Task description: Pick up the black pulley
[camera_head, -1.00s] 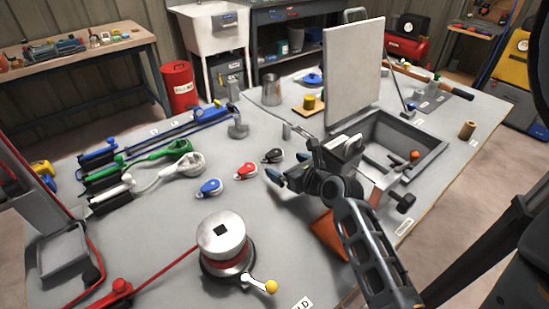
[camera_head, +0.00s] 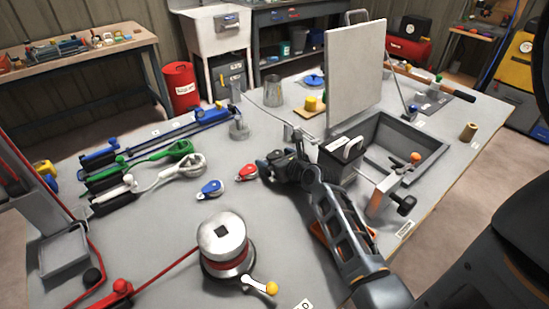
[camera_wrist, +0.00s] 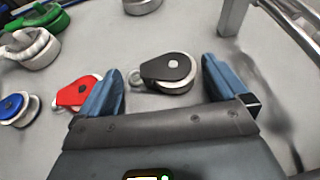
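The black pulley (camera_wrist: 168,71) lies on the grey bench top, seen in the wrist view between and just beyond my two blue fingertips. It has a black cheek, a pale sheave and a small metal eye at its left end. My gripper (camera_wrist: 165,90) is open, with its fingers on either side of the pulley and nothing held. In the head view my gripper (camera_head: 270,166) is low over the bench and hides the black pulley. The red pulley (camera_head: 246,172) lies just left of my gripper; in the wrist view it shows beside the left finger (camera_wrist: 75,92).
A blue pulley (camera_head: 209,188) lies further left. A winch drum (camera_head: 222,240) with a yellow-knobbed handle stands in front. A grey post (camera_wrist: 232,15) stands close beyond the right finger. A white upright panel (camera_head: 355,75) and an open tray (camera_head: 432,150) are to the right.

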